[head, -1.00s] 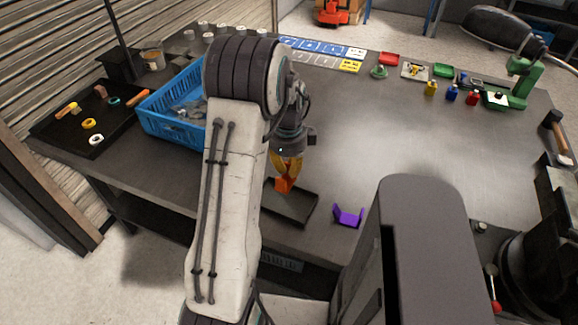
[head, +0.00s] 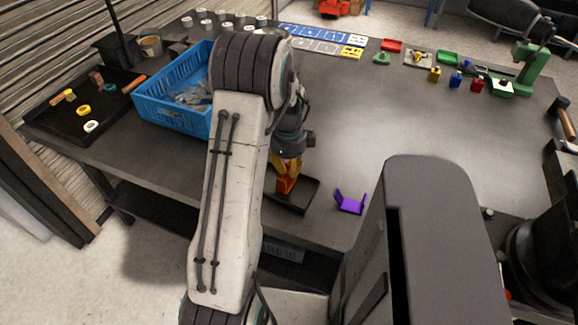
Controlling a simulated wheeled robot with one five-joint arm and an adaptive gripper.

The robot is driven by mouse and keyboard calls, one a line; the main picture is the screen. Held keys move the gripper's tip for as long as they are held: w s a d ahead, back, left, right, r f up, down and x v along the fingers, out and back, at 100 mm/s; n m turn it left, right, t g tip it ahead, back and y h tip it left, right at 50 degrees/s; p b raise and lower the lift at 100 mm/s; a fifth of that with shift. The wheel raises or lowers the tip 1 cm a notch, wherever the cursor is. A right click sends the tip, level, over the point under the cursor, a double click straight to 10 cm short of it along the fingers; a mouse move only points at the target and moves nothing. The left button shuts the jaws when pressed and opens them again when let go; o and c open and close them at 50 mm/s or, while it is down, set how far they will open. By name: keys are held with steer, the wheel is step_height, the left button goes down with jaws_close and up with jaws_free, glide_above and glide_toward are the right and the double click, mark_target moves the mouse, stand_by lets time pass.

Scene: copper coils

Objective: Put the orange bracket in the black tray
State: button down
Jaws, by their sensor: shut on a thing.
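The orange bracket (head: 284,186) is held between the yellow fingers of my gripper (head: 287,174), which is shut on it. Both are over the small black tray (head: 304,202) near the table's front edge. The bracket looks low over the tray; I cannot tell whether it touches the tray floor. My arm hides the left part of the tray.
A purple bracket (head: 350,202) lies on the table right of the tray. A blue crate (head: 172,114) and a larger dark tray (head: 82,128) with small parts stand at the left. A green press (head: 524,74) stands at the back right. The table's middle right is clear.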

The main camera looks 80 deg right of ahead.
steer(key=shift+w+f+b, duration=0.1)
steer(key=shift+f+b, duration=0.4)
steer(key=shift+f, duration=0.05)
stand_by(0.4)
steer(key=c, duration=1.3)
jaws_free()
steer(key=shift+c, duration=0.2)
steer(key=shift+r+p, duration=2.5)
steer(key=shift+r, duration=1.05)
